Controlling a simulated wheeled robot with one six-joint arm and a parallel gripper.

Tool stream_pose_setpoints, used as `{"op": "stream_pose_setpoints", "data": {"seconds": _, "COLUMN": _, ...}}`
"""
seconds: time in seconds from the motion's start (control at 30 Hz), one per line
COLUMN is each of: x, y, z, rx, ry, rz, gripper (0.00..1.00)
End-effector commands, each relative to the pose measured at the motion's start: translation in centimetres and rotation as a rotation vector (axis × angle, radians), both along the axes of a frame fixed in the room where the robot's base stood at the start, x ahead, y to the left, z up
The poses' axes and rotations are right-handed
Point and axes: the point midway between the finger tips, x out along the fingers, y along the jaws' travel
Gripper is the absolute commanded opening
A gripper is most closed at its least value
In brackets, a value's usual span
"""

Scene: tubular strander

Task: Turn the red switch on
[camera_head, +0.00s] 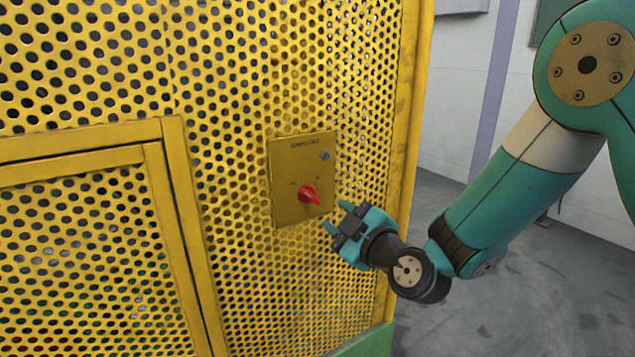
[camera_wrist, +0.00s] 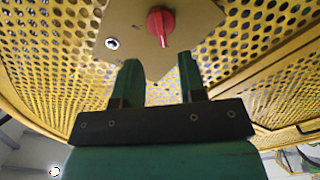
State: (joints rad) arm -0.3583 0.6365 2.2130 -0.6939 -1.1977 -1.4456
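The red switch (camera_head: 309,194) is a rotary knob on a yellow plate (camera_head: 288,207) fixed to a perforated yellow panel. Its handle slants down to the right in the head view. In the wrist view the red switch (camera_wrist: 161,22) is at the top middle, beyond the fingertips. My gripper (camera_head: 337,216) is just right of and below the switch in the head view, apart from it. In the wrist view my gripper (camera_wrist: 160,75) has its two fingers spread with nothing between them. Small marks beside the knob are too small to read.
A small round button or lock (camera_head: 325,155) sits on the plate above the switch. A yellow door frame (camera_head: 187,215) stands to the left. The panel's yellow edge post (camera_head: 405,130) is to the right. Open grey floor (camera_head: 530,270) lies beyond it.

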Motion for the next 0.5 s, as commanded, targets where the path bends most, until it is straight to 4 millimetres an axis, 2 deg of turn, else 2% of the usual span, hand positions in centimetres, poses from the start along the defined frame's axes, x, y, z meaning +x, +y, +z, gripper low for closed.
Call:
{"op": "stream_pose_setpoints", "data": {"seconds": 0.07, "x": 1.2, "y": 0.9, "z": 0.8, "rx": 0.0, "ry": 0.001, "rz": 0.002, "gripper": 0.37}}
{"op": "stream_pose_setpoints", "data": {"seconds": 0.3, "x": 4.6, "y": 3.3, "z": 0.5, "rx": 0.0, "ry": -0.001, "rz": 0.004, "gripper": 0.37}}
{"op": "stream_pose_setpoints", "data": {"seconds": 0.5, "x": 6.3, "y": 4.3, "z": 0.1, "rx": 0.0, "ry": -0.001, "rz": 0.002, "gripper": 0.37}}
